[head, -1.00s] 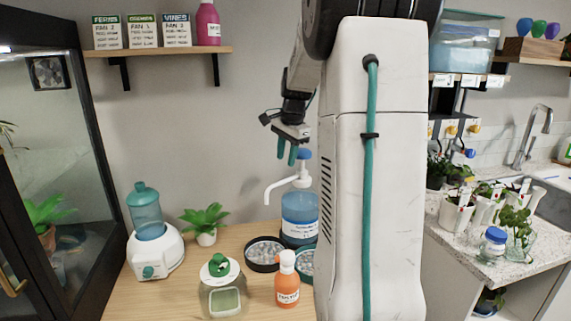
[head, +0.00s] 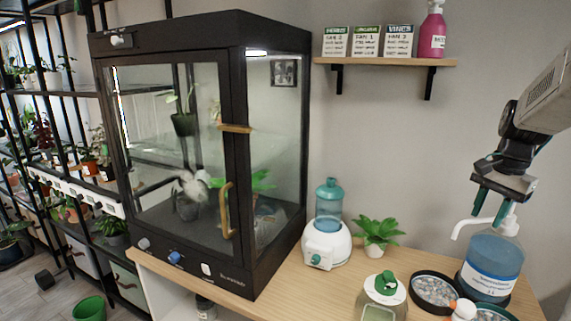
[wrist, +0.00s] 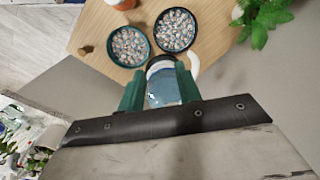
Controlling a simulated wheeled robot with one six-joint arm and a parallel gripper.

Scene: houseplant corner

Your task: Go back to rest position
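My gripper (head: 490,208) points down at the right of the head view, beside the top of a blue pump bottle (head: 490,266). Its two teal fingers are apart with nothing held between them. In the wrist view the gripper (wrist: 160,90) also shows spread fingers, with the blue bottle (wrist: 165,87) seen beyond, in the gap. I cannot tell whether a finger touches the pump top.
Two pebble trays (wrist: 130,46) (wrist: 175,30), a green-capped jar (head: 383,292), a white device with a teal tank (head: 326,243) and a small plant (head: 377,232) share the table (head: 290,290). A black glass cabinet (head: 228,150) stands left. A shelf (head: 385,61) hangs above.

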